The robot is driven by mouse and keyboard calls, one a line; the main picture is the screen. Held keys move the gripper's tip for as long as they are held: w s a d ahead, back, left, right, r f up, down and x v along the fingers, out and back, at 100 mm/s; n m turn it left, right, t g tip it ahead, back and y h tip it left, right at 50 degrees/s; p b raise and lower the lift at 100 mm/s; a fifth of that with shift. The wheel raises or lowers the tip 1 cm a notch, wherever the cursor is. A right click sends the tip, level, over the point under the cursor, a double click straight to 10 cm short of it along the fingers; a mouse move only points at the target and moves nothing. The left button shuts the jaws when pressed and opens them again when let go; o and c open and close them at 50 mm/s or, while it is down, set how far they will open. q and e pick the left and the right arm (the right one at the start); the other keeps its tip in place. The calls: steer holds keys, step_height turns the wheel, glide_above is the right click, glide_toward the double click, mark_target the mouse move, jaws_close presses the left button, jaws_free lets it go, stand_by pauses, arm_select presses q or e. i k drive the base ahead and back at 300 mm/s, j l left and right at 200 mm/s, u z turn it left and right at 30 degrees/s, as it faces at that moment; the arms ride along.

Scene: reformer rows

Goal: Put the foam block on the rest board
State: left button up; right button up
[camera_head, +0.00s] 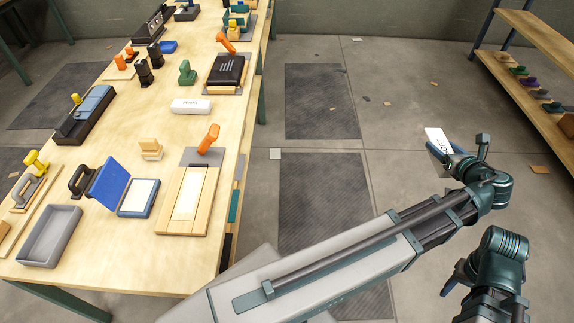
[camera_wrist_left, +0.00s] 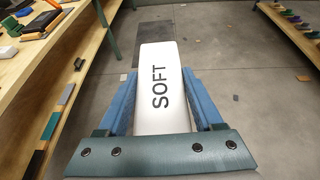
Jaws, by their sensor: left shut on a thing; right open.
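A white foam block marked SOFT (camera_wrist_left: 160,90) is between the blue fingers of my left gripper (camera_wrist_left: 163,98). In the head view the white block (camera_head: 436,138) shows at the end of my left gripper (camera_head: 440,148), over the floor right of the table. My right gripper (camera_head: 452,283) is at the lower right, empty, with its fingers partly hidden by its wrist. A wooden board with a pale centre strip (camera_head: 186,192) lies at the table's near right edge; I cannot tell if it is the rest board.
The long wooden table (camera_head: 115,225) holds a grey tray (camera_head: 50,236), an open blue case (camera_head: 138,197), another white lettered block (camera_head: 191,106) and several tools. A wooden shelf (camera_head: 530,80) with small coloured items stands at the right. The floor between is mostly clear.

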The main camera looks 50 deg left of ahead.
mark_target(190, 191)
steer(key=k+j, duration=0.25)
steer(key=k, duration=0.25)
steer(key=k+j, duration=0.25)
steer(key=k, duration=0.25)
steer(key=k+j, duration=0.25)
steer(key=k, duration=0.3)
steer(key=k+j, duration=0.3)
steer(key=k, duration=0.2)
